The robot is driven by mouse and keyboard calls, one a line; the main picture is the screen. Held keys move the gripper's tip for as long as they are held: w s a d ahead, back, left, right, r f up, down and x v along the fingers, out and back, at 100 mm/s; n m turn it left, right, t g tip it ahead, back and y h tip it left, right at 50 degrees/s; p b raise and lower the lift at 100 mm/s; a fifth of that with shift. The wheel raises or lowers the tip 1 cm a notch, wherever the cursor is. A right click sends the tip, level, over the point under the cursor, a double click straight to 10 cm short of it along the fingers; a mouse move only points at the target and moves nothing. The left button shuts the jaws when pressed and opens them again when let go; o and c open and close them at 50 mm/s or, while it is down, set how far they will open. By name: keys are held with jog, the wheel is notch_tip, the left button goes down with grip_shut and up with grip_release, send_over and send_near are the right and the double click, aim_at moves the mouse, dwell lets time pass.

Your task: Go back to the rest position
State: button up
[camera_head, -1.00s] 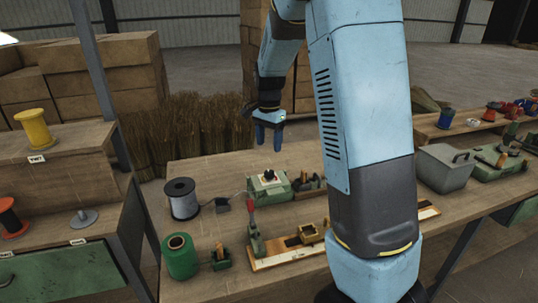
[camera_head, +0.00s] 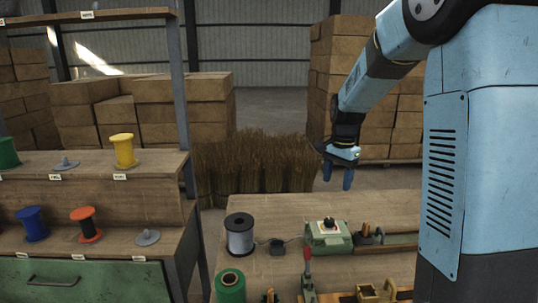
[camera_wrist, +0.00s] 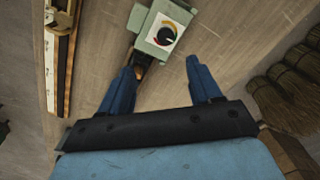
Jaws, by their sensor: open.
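My gripper (camera_head: 338,178) hangs from my blue arm above the back part of the wooden workbench (camera_head: 290,205), its two blue fingers pointing down. The fingers are apart and nothing is between them. In the wrist view my gripper (camera_wrist: 165,85) also shows open and empty over bare wood. The green device with a dial (camera_head: 328,234) stands on the bench below it; in the wrist view this device (camera_wrist: 162,32) lies just beyond the fingertips.
A grey wire spool (camera_head: 240,238) and a green spool (camera_head: 229,287) stand on the bench's left. A shelf unit (camera_head: 95,211) with coloured spools is at left. Broom bundles (camera_head: 258,165) and stacked boxes (camera_head: 150,110) stand behind. The bench's back strip is clear.

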jog(key=s+r+n+t, duration=0.1)
jog(key=s+r+n, duration=0.2)
jog(key=s, duration=0.6)
jog(key=s+r+n+t, duration=0.2)
jog(key=s+r+n, duration=0.1)
jog(key=s, duration=0.7)
jog(key=s+r+n+t, duration=0.2)
jog(key=s+r+n, duration=0.1)
jog(key=s, duration=0.6)
jog(key=shift+s+a+r+n, duration=0.2)
jog(key=shift+s+r+n, duration=0.15)
jog(key=shift+n, duration=0.25)
jog(key=shift+c, duration=0.4)
